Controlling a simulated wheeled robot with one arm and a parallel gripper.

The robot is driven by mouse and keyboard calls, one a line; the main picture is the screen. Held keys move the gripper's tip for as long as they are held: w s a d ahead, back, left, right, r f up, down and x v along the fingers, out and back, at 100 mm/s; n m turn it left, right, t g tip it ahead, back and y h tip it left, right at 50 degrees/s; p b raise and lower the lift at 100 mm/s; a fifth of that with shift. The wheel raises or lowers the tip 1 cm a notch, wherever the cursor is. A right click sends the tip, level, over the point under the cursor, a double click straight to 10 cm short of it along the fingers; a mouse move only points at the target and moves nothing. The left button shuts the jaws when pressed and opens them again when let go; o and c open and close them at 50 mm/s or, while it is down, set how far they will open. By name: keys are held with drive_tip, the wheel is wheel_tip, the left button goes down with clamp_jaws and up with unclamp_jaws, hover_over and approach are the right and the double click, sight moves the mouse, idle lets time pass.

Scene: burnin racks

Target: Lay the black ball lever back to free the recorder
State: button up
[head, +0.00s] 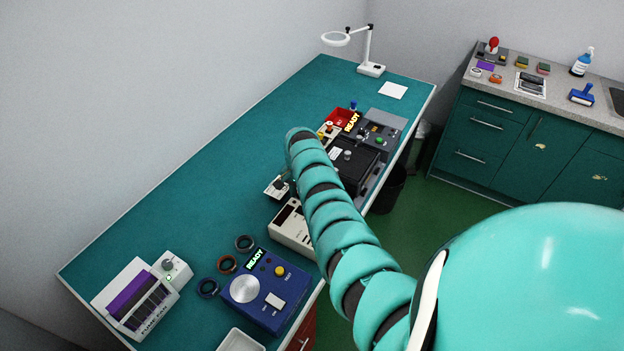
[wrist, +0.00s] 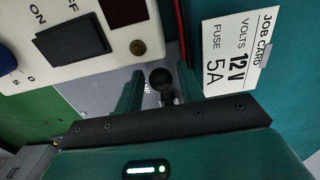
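The black ball lever (wrist: 161,78) shows in the wrist view as a dark round knob on a short stem, over a grey plate (wrist: 92,97). My gripper (wrist: 161,80) is open, with one finger on each side of the ball and a visible gap at both sides. Whether the ball lies level with the fingertips or below them is unclear. In the head view my arm hides most of this spot. I cannot tell which unit is the recorder; a cream unit (wrist: 72,48) with a black ON switch and dark display stands beside the ball.
A job card (wrist: 236,52) reading 12 V, 5A lies right of the fingers. In the head view, the cream unit (head: 290,226), a blue unit (head: 266,290), a fume box (head: 143,300) and a dark grey machine (head: 376,134) stand on the bench. The bench's left middle (head: 190,200) is clear.

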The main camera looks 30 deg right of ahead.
drive_tip(key=shift+r+p, duration=2.1)
drive_tip(key=shift+r, duration=2.05)
drive_tip(key=shift+f, duration=0.1)
